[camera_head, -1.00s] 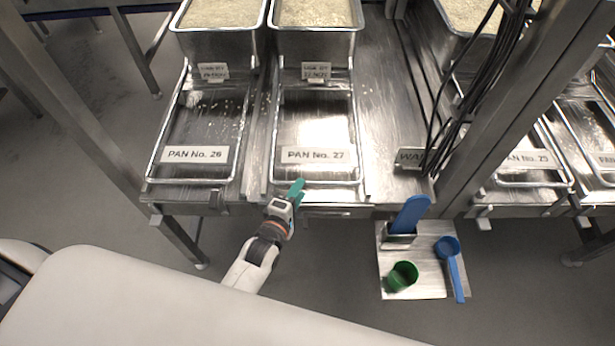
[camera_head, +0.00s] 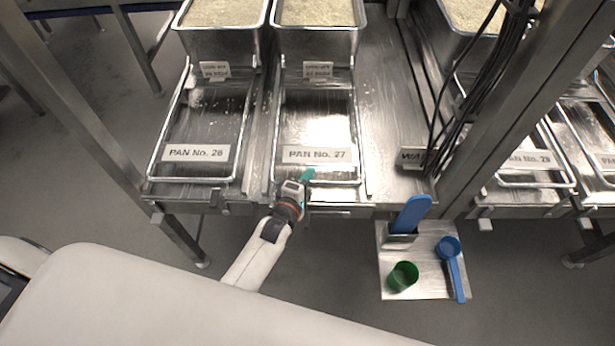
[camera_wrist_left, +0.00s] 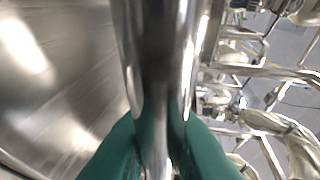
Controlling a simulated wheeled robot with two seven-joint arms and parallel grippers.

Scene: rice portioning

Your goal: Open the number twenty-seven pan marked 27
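Pan 27's shiny cover (camera_head: 318,118) lies flat in a bright metal frame, with a white label (camera_head: 317,155) reading "PAN No. 27" near its front. My left gripper (camera_head: 307,178) is at the front rail of this frame, left of its middle. In the left wrist view its green fingers (camera_wrist_left: 160,150) sit on both sides of a round metal bar (camera_wrist_left: 165,60) and appear closed against it. The fingertips' far ends are hidden. My right gripper is not in view.
Pan 26's cover (camera_head: 205,115) lies just left. Rice bins (camera_head: 318,45) stand behind. Dark cables (camera_head: 470,120) hang by a steel post (camera_head: 500,110) at right. A small shelf (camera_head: 425,285) below right holds a blue paddle (camera_head: 411,213), green cup (camera_head: 403,276) and blue scoop (camera_head: 450,255).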

